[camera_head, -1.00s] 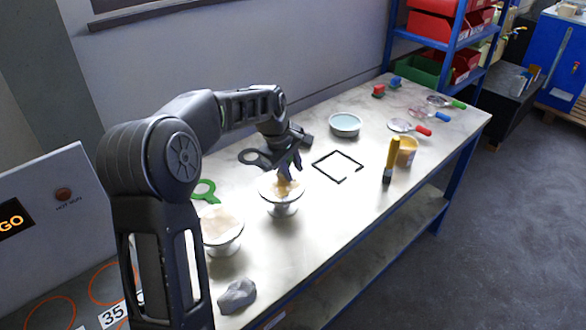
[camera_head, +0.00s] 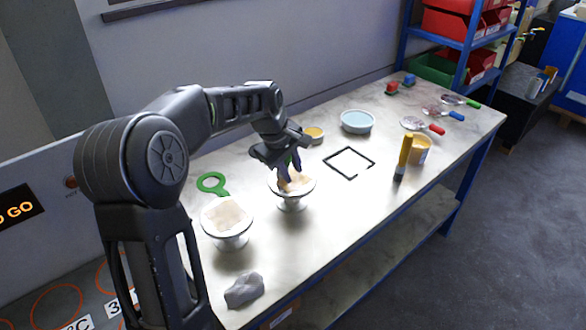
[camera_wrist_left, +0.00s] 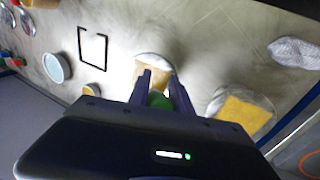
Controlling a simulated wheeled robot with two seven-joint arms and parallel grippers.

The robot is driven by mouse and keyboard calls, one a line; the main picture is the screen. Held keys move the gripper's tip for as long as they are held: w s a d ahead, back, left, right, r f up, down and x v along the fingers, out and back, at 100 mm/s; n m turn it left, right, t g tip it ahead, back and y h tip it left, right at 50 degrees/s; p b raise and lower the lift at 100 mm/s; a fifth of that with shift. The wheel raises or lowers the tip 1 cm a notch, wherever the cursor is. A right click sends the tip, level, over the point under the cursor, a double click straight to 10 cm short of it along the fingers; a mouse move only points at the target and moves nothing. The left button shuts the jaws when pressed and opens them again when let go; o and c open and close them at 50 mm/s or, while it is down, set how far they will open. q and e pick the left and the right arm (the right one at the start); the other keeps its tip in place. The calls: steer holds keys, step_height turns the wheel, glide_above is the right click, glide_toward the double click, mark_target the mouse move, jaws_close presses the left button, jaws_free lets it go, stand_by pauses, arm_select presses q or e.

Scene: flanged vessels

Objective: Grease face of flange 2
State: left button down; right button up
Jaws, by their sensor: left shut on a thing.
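Two pale flanged vessels stand on the bench, each with a tan patch on its round top face. One vessel (camera_head: 293,205) is under my left gripper (camera_head: 291,166), and the other vessel (camera_head: 228,236) is nearer the front left. I cannot read which is flange 2. In the wrist view the fingers (camera_wrist_left: 158,82) overlap that vessel's tan face (camera_wrist_left: 150,62).
A grey lump (camera_head: 244,290) lies at the front edge. A green ring-shaped tool (camera_head: 212,182), blue bowl (camera_head: 357,121), small yellow tub (camera_head: 315,133), black square frame (camera_head: 349,162), yellow-handled tool (camera_head: 404,155) and orange tub (camera_head: 420,150) are also on the bench (camera_head: 345,220).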

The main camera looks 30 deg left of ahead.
arm_select(q)
steer(key=s, duration=0.3)
steer(key=shift+a+f+b, duration=0.1)
steer(key=shift+a+b, duration=0.3)
step_height(320, 180, up, 5)
steer(key=p, duration=0.3)
steer(key=shift+f+p, duration=0.2)
steer(key=shift+p, duration=0.1)
steer(key=shift+w+r, duration=0.1)
steer(key=shift+r, duration=0.65)
